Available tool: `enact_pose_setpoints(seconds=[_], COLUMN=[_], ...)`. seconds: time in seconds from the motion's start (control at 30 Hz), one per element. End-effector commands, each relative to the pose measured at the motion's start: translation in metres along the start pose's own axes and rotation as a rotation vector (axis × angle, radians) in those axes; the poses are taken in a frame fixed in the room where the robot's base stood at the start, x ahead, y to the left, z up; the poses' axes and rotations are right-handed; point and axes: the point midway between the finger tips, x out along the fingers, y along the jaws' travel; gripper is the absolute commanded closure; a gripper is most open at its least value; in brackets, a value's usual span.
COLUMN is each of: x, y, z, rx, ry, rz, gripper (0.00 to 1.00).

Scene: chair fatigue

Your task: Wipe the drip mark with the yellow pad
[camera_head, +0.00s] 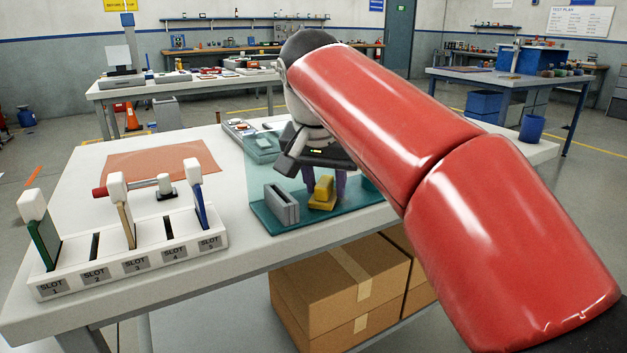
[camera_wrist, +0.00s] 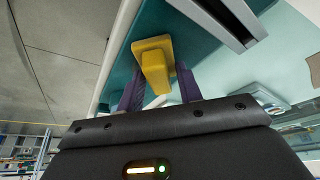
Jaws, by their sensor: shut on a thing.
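The yellow pad (camera_head: 322,197) has a wide base and a narrower upright grip. It is on or just above the teal tray (camera_head: 345,216) near the table's front edge; I cannot tell whether it touches. My gripper (camera_head: 327,186) points down with its purple fingers on either side of the pad's grip. In the wrist view the yellow pad (camera_wrist: 154,64) sits between the fingers of my gripper (camera_wrist: 158,84), which is shut on it. I cannot make out the drip mark in either view.
A grey slotted block (camera_head: 282,206) stands on the tray left of the pad. A translucent panel (camera_head: 262,170) is behind it. A white slot rack (camera_head: 130,258) with several paddles stands at the left front, with an orange mat (camera_head: 158,160) behind. Boxes (camera_head: 345,285) are under the table.

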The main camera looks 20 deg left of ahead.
Motion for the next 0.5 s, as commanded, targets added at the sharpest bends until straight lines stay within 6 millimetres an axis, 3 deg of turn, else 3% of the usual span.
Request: enact_pose_setpoints(seconds=[0.5], x=[0.010], y=[0.023], z=[-0.020], rx=[0.002], ry=[-0.002], rz=[0.002], gripper=[0.83])
